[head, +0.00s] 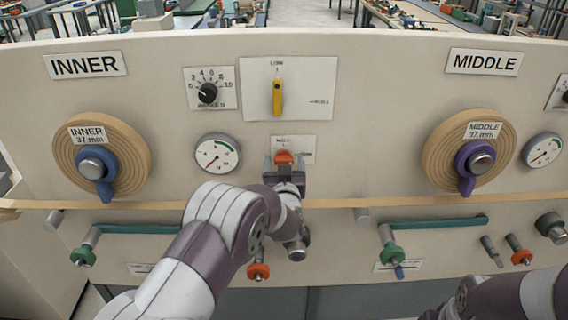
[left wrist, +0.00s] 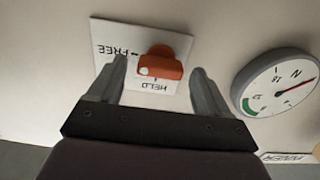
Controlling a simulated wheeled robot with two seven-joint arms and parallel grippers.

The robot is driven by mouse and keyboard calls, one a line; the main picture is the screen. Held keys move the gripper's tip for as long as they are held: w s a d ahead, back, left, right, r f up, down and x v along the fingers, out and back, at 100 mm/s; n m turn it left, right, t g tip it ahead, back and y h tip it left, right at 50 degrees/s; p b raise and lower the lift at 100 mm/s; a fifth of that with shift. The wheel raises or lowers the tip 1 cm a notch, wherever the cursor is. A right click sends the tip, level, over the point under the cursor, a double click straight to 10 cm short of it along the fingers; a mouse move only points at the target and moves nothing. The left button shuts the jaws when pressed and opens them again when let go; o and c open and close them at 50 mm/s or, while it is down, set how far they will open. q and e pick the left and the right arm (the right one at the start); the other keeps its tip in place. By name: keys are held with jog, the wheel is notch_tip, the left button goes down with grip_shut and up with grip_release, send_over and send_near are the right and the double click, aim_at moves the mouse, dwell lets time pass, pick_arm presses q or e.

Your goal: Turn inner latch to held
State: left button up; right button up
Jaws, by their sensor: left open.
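The inner latch is a small orange knob (head: 283,157) on a white label plate (head: 301,143), low in the panel's middle. In the left wrist view the knob (left wrist: 165,65) lies roughly crosswise, with its white dot at the end toward FREE. The words FREE and HELD appear upside down there. My left gripper (head: 284,166) is open, facing the panel, with one finger on each side of the knob. In the left wrist view its fingers (left wrist: 159,78) show gaps to the knob. My right gripper is out of view.
The INNER spool (head: 133,150) and a gauge (head: 217,153) are left of the latch. A yellow lever (head: 277,97) sits above it, and the MIDDLE spool (head: 437,155) is to the right. A tan strip (head: 335,203) and green bars (head: 440,225) run below.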

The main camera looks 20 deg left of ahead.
pick_arm(q)
jog(key=c, duration=1.1)
jog(key=shift+o, duration=0.3)
jog(key=shift+f+n+b, duration=0.2)
jog(key=shift+n+b, duration=0.3)
jog(key=shift+b, duration=0.3)
jog(key=shift+s+a+f+n+b, duration=0.1)
jog(key=shift+n+b, duration=4.15)
jog(key=shift+b, duration=1)
jog(key=shift+a+n+b, duration=0.1)
jog(key=shift+n+b, duration=4.15)
jog(key=shift+b, duration=1)
jog(key=o, duration=1)
jog(key=shift+o, duration=0.2)
